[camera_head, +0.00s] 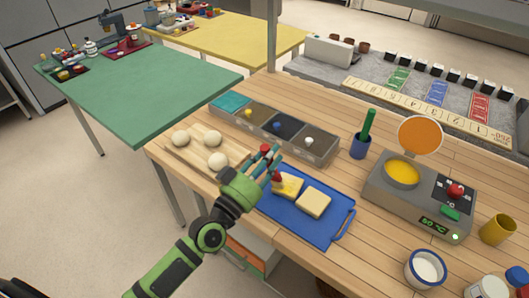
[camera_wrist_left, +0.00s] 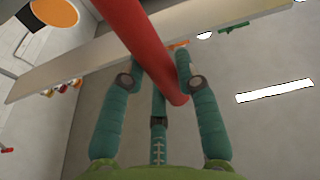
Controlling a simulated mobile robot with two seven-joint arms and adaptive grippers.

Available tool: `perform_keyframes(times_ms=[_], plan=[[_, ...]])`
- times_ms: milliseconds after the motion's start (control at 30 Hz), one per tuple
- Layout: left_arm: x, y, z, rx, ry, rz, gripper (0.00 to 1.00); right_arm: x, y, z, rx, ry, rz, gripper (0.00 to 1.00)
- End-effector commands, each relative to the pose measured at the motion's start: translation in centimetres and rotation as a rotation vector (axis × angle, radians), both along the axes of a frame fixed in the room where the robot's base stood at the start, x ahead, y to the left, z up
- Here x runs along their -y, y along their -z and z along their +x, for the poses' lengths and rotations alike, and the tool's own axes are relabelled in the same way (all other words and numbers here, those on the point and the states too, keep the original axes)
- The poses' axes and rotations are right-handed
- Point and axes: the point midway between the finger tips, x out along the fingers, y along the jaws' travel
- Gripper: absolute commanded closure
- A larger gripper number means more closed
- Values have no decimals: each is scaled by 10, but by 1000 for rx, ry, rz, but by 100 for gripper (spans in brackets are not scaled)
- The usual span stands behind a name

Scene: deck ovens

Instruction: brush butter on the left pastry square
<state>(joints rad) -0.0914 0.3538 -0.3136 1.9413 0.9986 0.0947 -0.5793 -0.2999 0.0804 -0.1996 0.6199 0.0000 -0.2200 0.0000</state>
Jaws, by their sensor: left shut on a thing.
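My left gripper (camera_head: 268,166) is shut on a red-handled tool, probably the brush; its red handle (camera_wrist_left: 152,45) runs between the fingers in the left wrist view. The tool's red lower part (camera_head: 277,177) is at the upper left edge of the left pastry square (camera_head: 292,187). The bristles are not clear, and I cannot tell whether they touch. The left square looks yellower than the right pastry square (camera_head: 313,203). Both lie on a blue tray (camera_head: 334,226). Yellow butter (camera_head: 402,173) fills a round pan on a grey unit (camera_head: 415,205). My right gripper is not in view.
A board with several dough balls (camera_head: 216,162) lies left of the tray. A grey bin row (camera_head: 272,128) stands behind. A blue cup with a green tool (camera_head: 361,146), an orange disc (camera_head: 420,135), a white bowl (camera_head: 425,268) and a yellow cup (camera_head: 498,230) stand right.

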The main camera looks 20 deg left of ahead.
Motion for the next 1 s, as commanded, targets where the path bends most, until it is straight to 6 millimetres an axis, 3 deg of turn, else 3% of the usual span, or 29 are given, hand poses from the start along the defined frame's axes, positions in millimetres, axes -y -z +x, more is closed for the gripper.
perform_keyframes(times_ms=[233, 1000], plan=[[16, 2, -5, -7, 3, -2, 100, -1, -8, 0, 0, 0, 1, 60], [17, -1, 4, -3, 2, -1, 100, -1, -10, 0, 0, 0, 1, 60]])
